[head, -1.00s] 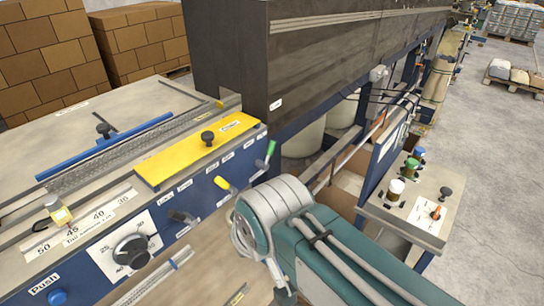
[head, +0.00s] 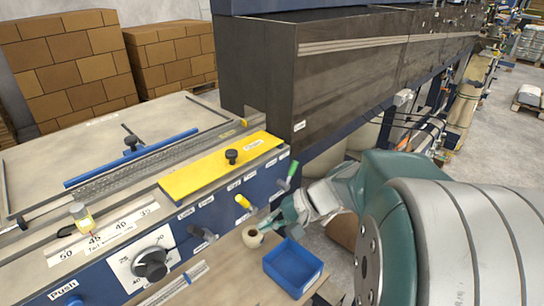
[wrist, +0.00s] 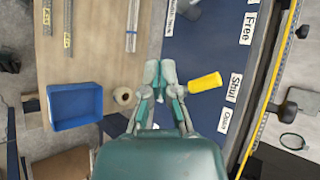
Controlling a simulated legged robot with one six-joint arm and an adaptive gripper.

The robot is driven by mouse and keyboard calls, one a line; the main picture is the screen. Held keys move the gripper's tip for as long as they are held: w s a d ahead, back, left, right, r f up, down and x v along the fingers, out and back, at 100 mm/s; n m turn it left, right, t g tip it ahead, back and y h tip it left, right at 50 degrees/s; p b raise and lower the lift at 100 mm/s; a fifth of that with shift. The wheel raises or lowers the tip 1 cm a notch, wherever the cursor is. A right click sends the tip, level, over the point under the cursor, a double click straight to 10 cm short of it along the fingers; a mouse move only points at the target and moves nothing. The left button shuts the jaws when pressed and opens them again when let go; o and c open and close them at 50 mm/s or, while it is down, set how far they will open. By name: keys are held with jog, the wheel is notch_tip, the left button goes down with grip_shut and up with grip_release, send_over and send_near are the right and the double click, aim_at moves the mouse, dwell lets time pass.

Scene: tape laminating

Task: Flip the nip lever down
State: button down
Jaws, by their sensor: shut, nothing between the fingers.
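My gripper (head: 264,228) is shut and empty in front of the blue control panel (head: 222,207). Its fingertips show close together in the wrist view (wrist: 160,72). A yellow-handled lever (head: 243,202) sits just beside the fingers, on the panel; in the wrist view it lies right of them (wrist: 205,82), and I cannot tell whether they touch. A green-handled lever (head: 293,171) points up, to the right. A grey lever (head: 203,233) is on the left. I cannot read which lever is labelled nip. Labels "Free" (wrist: 248,25) and "Shut" (wrist: 234,88) are readable in the wrist view.
A blue bin (head: 292,266) and a small cream roll (head: 252,237) stand on the wooden shelf (head: 225,270) below the panel, close to my gripper. A yellow plate (head: 215,167) with a black knob is above. A dark machine housing (head: 260,75) rises behind.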

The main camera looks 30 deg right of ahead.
jog(key=w+d+f+m+t+h, duration=0.1)
jog(key=d+m+t, duration=0.4)
jog(key=d, duration=0.7)
jog(key=w+d+f+m+t+h, duration=0.1)
jog(key=d+m+t, duration=0.4)
jog(key=d, duration=0.7)
jog(key=shift+w+d+f+t+h, duration=0.35)
jog(key=shift+t+h, duration=0.35)
jog(key=shift+t, duration=0.3)
jog(key=w+a+r, duration=0.2)
jog(key=w+a, duration=0.4)
jog(key=w, duration=0.3)
jog(key=shift+a, duration=0.4)
